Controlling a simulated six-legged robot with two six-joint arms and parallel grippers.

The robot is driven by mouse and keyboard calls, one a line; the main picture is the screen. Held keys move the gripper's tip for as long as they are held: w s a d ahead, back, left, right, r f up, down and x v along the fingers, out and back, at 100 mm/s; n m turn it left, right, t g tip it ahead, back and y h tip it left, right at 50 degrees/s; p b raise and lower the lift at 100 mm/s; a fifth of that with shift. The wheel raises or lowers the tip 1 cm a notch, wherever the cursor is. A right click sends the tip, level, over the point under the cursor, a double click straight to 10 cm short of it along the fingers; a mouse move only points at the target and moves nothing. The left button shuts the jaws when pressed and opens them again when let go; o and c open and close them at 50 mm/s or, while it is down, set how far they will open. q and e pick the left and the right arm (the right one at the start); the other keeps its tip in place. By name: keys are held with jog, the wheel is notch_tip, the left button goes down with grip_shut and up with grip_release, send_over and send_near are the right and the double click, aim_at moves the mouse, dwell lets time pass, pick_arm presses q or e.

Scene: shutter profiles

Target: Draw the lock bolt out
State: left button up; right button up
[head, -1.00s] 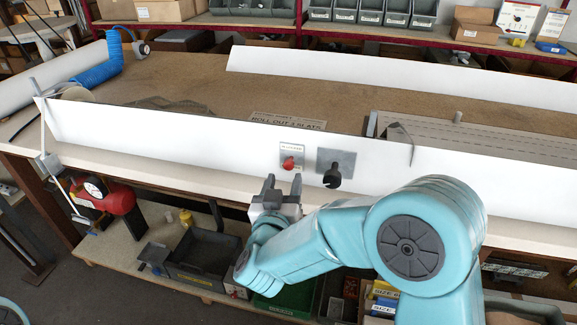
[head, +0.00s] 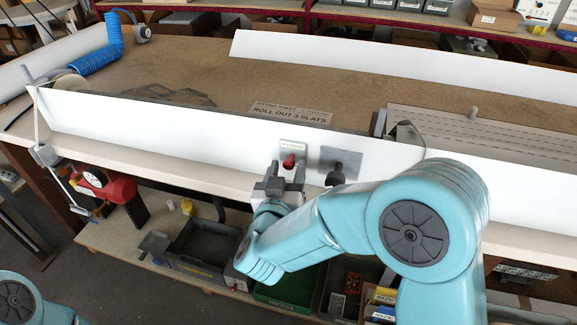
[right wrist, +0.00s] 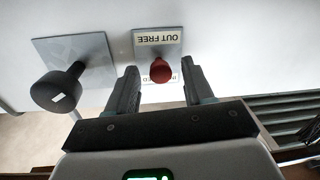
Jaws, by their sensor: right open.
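The lock bolt shows as a red knob (head: 289,160) on a small pale label plate (head: 294,146) on the front of a long white board. In the right wrist view the red knob (right wrist: 161,70) stands under the words "OUT FREE", which appear upside down. My right gripper (head: 285,171) is open in front of and just below the knob. In the right wrist view its fingers (right wrist: 160,76) lie on either side of the knob, with gaps to both. I cannot tell how far the fingertips reach over it. My left gripper is out of view.
A black knob (right wrist: 58,90) on a grey plate (right wrist: 91,57) is close beside the red knob. The workbench (head: 200,60) behind the board holds a sheet reading "ROLL OUT 3 SLATS" (head: 290,114). Bins (head: 205,246) stand on the shelf below.

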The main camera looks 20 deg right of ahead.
jog(key=shift+s+r, duration=0.1)
jog(key=shift+a, duration=0.1)
grip_shut()
jog(key=shift+v, duration=1.2)
jog(key=shift+c, duration=0.7)
grip_release()
jog(key=shift+a, duration=0.1)
jog(key=shift+o, duration=0.7)
jog(key=shift+s, duration=0.1)
